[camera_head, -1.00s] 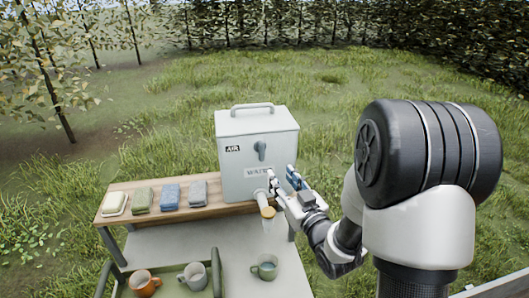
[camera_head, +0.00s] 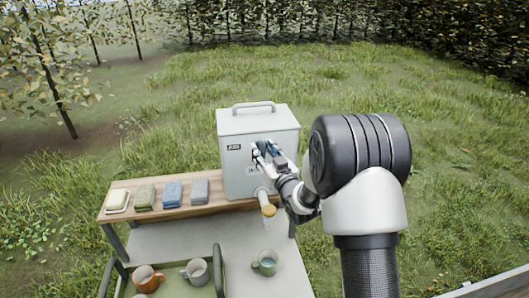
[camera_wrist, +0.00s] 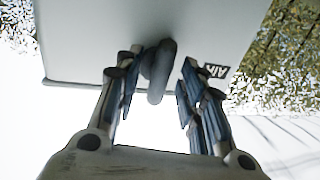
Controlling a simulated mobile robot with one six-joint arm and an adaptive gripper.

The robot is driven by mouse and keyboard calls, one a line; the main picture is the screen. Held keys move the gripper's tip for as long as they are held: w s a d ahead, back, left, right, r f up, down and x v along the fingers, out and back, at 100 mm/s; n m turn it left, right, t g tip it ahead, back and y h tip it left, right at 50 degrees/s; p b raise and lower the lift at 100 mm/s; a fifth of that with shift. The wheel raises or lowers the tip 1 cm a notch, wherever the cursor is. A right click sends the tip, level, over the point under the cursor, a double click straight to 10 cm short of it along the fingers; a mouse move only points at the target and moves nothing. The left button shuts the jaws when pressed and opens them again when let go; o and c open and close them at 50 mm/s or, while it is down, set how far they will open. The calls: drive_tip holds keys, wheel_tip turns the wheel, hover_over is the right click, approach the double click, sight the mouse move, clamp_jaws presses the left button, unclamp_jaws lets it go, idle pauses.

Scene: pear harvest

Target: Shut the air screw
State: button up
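The pale grey water box (camera_head: 234,178) stands on the wooden shelf, with a black AIR label (camera_head: 234,147) on its front. It also fills the top of the wrist view (camera_wrist: 85,35). The air screw, a grey elongated knob (camera_wrist: 158,72), sticks out of the box front; in the head view my gripper hides most of it. My gripper (camera_head: 266,151) is at the box front. In the wrist view its blue-padded fingers (camera_wrist: 157,86) are open, one on each side of the knob. A gap shows at the right finger; contact at the left is unclear.
An amber-ended tap (camera_head: 268,210) juts from the box below my gripper, with something pale and translucent under it. Several folded cloths (camera_head: 172,193) lie left of the box. A green mug (camera_head: 265,262) stands on the table; orange (camera_head: 147,279) and grey (camera_head: 196,271) mugs are in a tray.

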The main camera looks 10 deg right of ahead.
drive_tip(key=shift+c, duration=0.6)
clamp_jaws()
drive_tip(key=shift+f+b, duration=0.1)
drive_tip(key=shift+b, duration=0.4)
drive_tip(key=m+b, duration=0.1)
drive_tip(key=b, duration=0.1)
drive_tip(key=m+b, duration=0.2)
drive_tip(key=shift+f+t, duration=0.25)
drive_tip(key=shift+t, duration=0.05)
drive_tip(key=m+t+b, duration=0.1)
drive_tip(key=m+b, duration=0.4)
drive_tip(key=b, duration=0.1)
drive_tip(key=m+b, duration=0.3)
drive_tip(key=m+h+b, duration=0.1)
drive_tip(key=m+b, duration=0.2)
drive_tip(key=shift+a+f+t+h, duration=0.1)
drive_tip(key=shift+t+h, duration=0.2)
drive_tip(key=shift+t, duration=0.1)
drive_tip(key=m+h+b, duration=0.1)
drive_tip(key=m+b, duration=0.1)
drive_tip(key=m, duration=0.1)
drive_tip(key=m+b, duration=0.3)
drive_tip(key=shift+h, duration=0.4)
drive_tip(key=shift+r, duration=0.2)
